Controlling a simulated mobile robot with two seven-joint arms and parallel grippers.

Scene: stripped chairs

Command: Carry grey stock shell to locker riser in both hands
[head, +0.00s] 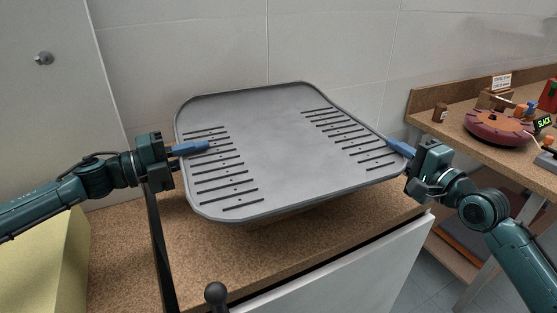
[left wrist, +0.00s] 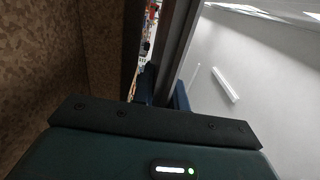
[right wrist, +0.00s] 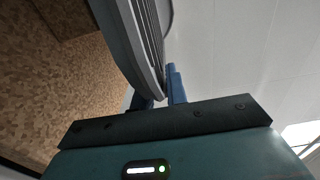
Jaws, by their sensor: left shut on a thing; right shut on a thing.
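The grey stock shell (head: 268,150) is a wide, shallow, rounded panel with two rows of dark slots. It is held tilted above a speckled brown top. My left gripper (head: 190,148) is shut on its left edge, with one blue finger lying over the shell's face. My right gripper (head: 402,149) is shut on its right edge. In the left wrist view the shell (left wrist: 178,50) shows as a dark edge between the blue fingers. In the right wrist view the shell's rim (right wrist: 140,50) runs into the fingers. I cannot tell which surface is the locker riser.
The brown speckled top (head: 200,255) on a white cabinet (head: 345,280) lies under the shell. A wall (head: 340,45) stands close behind. On the right, a bench (head: 460,135) carries a dark red round fixture (head: 497,128). A yellow block (head: 50,265) is at the lower left.

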